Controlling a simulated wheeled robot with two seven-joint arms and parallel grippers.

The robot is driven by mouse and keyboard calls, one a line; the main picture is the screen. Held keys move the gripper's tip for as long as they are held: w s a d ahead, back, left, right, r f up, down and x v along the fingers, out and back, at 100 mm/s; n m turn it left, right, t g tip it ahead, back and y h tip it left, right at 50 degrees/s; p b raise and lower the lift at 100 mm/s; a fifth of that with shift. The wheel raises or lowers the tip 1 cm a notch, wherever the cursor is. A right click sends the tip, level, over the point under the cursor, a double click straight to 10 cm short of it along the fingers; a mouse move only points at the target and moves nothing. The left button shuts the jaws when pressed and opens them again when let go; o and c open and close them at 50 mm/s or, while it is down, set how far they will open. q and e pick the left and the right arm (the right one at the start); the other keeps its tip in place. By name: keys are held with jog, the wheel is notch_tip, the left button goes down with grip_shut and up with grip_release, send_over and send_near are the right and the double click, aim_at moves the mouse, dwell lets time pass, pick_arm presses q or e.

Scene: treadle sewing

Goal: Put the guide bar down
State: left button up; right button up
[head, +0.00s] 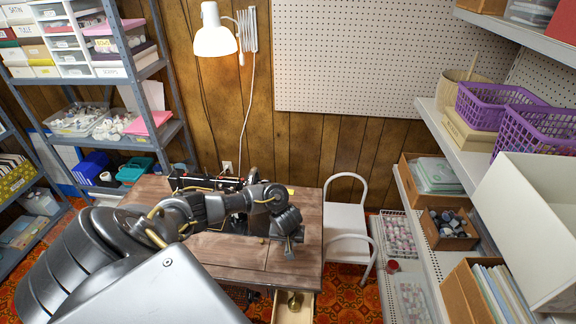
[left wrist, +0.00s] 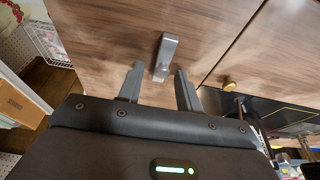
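The guide bar, a small grey metal piece (left wrist: 165,57), appears to rest on the brown wooden table top (left wrist: 110,25) in the left wrist view. My left gripper (left wrist: 159,68) is open, with one finger on each side of the bar's near end and a visible gap to each. In the head view my left gripper (head: 291,238) is low over the right part of the table (head: 235,252), and the bar cannot be made out there. The black sewing machine (head: 206,182) stands at the back of the table, partly hidden by my arm. My right gripper is not in view.
A small brass knob (left wrist: 228,84) is on the table near the machine. A drawer (head: 293,309) stands open at the front right of the table. A white chair (head: 346,222) is just right of the table. Shelves flank both sides, and a lamp (head: 214,38) hangs above.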

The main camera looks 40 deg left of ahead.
pick_arm(q)
jog(key=shift+r, duration=0.25)
jog(key=p+v, duration=0.7)
jog(key=v, duration=0.5)
